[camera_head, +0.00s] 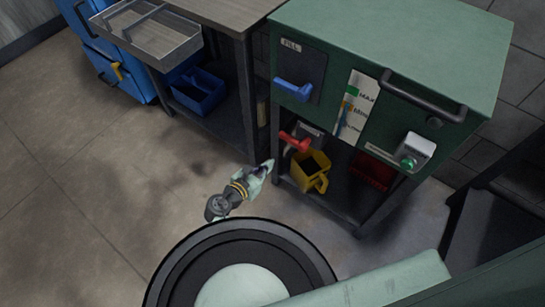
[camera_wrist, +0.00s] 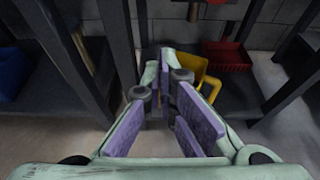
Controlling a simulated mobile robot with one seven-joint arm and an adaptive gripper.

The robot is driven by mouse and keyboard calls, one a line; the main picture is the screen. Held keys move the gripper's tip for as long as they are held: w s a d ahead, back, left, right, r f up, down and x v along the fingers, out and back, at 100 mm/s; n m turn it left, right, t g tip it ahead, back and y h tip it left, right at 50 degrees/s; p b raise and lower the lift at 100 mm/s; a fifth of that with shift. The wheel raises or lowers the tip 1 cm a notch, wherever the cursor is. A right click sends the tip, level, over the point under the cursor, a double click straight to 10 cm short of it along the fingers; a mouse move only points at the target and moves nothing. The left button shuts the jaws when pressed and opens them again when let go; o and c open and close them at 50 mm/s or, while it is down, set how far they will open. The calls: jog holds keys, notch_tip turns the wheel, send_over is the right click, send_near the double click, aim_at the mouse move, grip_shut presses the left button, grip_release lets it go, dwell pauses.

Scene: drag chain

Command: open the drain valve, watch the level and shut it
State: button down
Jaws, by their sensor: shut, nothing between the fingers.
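The green cabinet (camera_head: 400,40) carries a red lever (camera_head: 294,142) low on its left front, beside a small labelled plate; I take it for the drain valve. A level gauge (camera_head: 354,108) with a green mark and an orange mark is right of the blue fill lever (camera_head: 293,88). A yellow bucket (camera_head: 309,182) stands on the shelf below the red lever. It also shows in the wrist view (camera_wrist: 208,88), behind my fingers. My gripper (camera_head: 269,164) is shut and empty, left of the bucket and below the red lever, apart from the lever. The red lever is not clear in the wrist view.
A red bin (camera_head: 372,172) is on the same shelf, right of the bucket. A box with a green button (camera_head: 408,161) juts from the cabinet front. A workbench (camera_head: 222,14) with a blue bin (camera_head: 198,92) below stands left. The floor at left is clear.

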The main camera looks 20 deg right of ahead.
aim_at(295, 139)
jog(key=f+b+x, duration=0.1)
jog(key=b+x, duration=0.4)
jog(key=x, duration=0.4)
notch_tip(295, 139, up, 5)
jog(key=p, duration=0.3)
